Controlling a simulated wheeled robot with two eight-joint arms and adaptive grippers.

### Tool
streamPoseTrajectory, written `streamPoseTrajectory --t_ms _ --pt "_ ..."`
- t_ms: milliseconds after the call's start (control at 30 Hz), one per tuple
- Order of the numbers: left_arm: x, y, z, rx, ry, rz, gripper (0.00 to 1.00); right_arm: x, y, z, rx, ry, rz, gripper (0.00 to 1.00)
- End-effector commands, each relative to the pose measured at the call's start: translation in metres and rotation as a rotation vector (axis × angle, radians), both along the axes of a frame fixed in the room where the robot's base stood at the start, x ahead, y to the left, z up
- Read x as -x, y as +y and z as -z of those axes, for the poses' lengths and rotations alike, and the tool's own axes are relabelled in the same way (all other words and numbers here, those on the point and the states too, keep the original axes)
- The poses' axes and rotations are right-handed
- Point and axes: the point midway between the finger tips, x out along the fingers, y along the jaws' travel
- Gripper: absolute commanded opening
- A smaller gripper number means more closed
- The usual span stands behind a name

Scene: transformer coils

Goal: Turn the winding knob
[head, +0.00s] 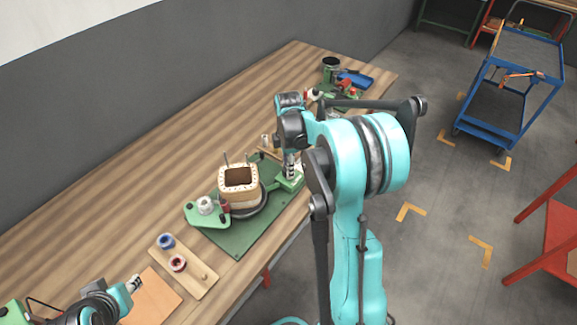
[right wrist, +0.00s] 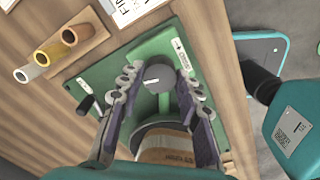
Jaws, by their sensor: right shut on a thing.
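The winding machine has a green base plate (head: 237,237) on the wooden bench and carries a pale square coil former (head: 239,178). The coil former shows partly at the bottom of the right wrist view (right wrist: 165,152). The winding knob (right wrist: 158,76) is a dark grey round part above a green bracket. My right gripper (right wrist: 157,84) has one finger on each side of it and is shut on it. In the head view my right gripper (head: 290,168) is at the machine's far right end and hides the knob. My left gripper (head: 134,283) is low at the left, away from the machine; its jaws are too small to read.
A wooden board (head: 186,265) with a blue spool (head: 166,241) and a red spool (head: 177,263) lies in front of the machine. A dark green can (head: 331,68) and a blue tray (head: 356,79) stand at the bench's far end. The bench left of the machine is clear.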

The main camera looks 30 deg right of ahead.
Motion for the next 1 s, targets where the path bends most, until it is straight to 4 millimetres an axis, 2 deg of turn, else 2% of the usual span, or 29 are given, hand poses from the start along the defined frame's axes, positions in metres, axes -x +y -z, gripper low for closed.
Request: streamPoseTrajectory --t_ms 267,1000 --pt "0.000 0.000 -0.005 0.000 0.000 0.000 0.34 0.000 0.000 -0.001 0.000 0.000 0.169 0.05" --pt "0.000 0.000 -0.016 0.000 0.000 0.000 0.34 0.000 0.000 0.000 0.000 0.000 0.867 0.05"
